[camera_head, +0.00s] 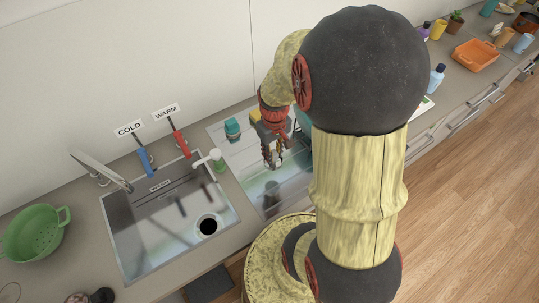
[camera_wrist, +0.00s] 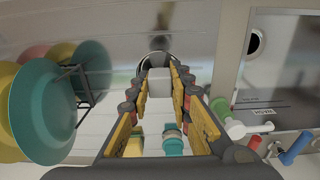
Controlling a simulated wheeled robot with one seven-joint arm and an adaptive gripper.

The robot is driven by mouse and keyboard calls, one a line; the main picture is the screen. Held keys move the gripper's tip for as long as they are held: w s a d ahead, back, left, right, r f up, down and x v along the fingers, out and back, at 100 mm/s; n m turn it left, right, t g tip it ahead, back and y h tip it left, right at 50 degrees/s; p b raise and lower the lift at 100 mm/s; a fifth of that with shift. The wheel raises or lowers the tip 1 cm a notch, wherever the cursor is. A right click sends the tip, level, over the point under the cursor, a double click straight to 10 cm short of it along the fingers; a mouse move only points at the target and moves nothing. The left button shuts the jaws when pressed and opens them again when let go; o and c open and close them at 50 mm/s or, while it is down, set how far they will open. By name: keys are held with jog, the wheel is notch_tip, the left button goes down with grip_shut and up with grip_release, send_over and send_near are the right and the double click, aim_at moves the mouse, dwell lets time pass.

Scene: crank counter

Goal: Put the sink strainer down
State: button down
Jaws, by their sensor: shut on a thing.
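My gripper (camera_head: 272,160) is over the shiny metal drainboard (camera_head: 293,183) to the right of the sink in the head view. In the wrist view its two fingers (camera_wrist: 160,84) are closed on a pale block. The round metal rim of the sink strainer (camera_wrist: 157,56) shows just beyond the fingertips, so the strainer appears held. In the head view the strainer is too small and dark to make out. A dark reflection lies on the drainboard below the gripper. I cannot tell whether the strainer touches the board.
The sink basin (camera_head: 150,243) with its open drain (camera_head: 208,226) is at left. Plates (camera_wrist: 45,103) stand in a rack beside my gripper. A teal item (camera_head: 232,128), a green-and-white dispenser (camera_head: 217,160), and blue (camera_head: 144,161) and red (camera_head: 179,144) levers stand nearby. A green colander (camera_head: 35,234) is far left.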

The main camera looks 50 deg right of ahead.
jog(key=w+d+f, duration=0.1)
jog(key=f, duration=0.1)
jog(key=w+d+f, duration=0.1)
jog(key=w+f, duration=0.1)
jog(key=w+d+f, duration=0.1)
jog(key=f, duration=0.1)
jog(key=shift+w+d+f+b, duration=0.15)
jog(key=shift+w+b, duration=0.1)
jog(key=shift+b, duration=0.15)
jog(key=shift+f, duration=1.5)
jog(key=shift+f, duration=0.1)
jog(key=c, duration=1.6)
grip_release()
